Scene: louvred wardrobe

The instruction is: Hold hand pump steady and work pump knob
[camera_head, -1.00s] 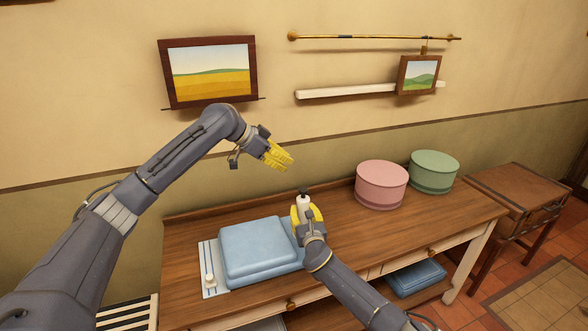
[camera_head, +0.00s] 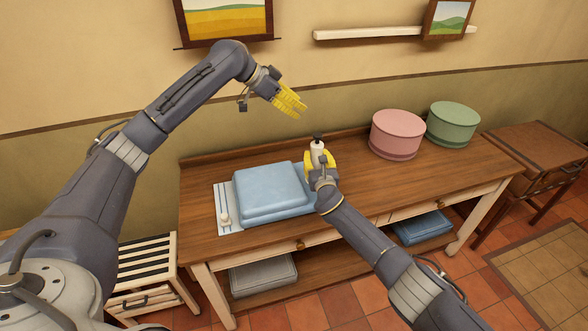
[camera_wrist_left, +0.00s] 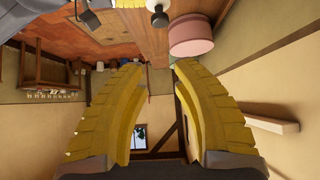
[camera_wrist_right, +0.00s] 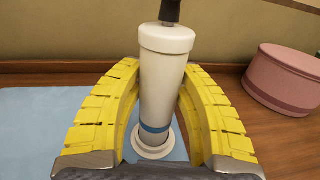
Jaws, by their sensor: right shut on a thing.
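The hand pump (camera_head: 317,153) stands upright on the wooden table, a white cylinder with a blue band near its base and a dark knob (camera_head: 318,138) on top. It fills the middle of the right wrist view (camera_wrist_right: 163,85), where the knob (camera_wrist_right: 170,10) is cut by the top edge. My right gripper (camera_head: 319,163) is shut around the pump's body, with yellow fingers on both sides (camera_wrist_right: 160,90). My left gripper (camera_head: 294,103) is in the air above and left of the pump. Its yellow fingers are apart and empty in the left wrist view (camera_wrist_left: 158,68).
A folded blue cloth stack (camera_head: 270,190) lies left of the pump on the table (camera_head: 385,185). A pink round box (camera_head: 397,133) and a green one (camera_head: 453,124) stand to the right. A white wall shelf (camera_head: 365,33) is above. The air between left gripper and pump is free.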

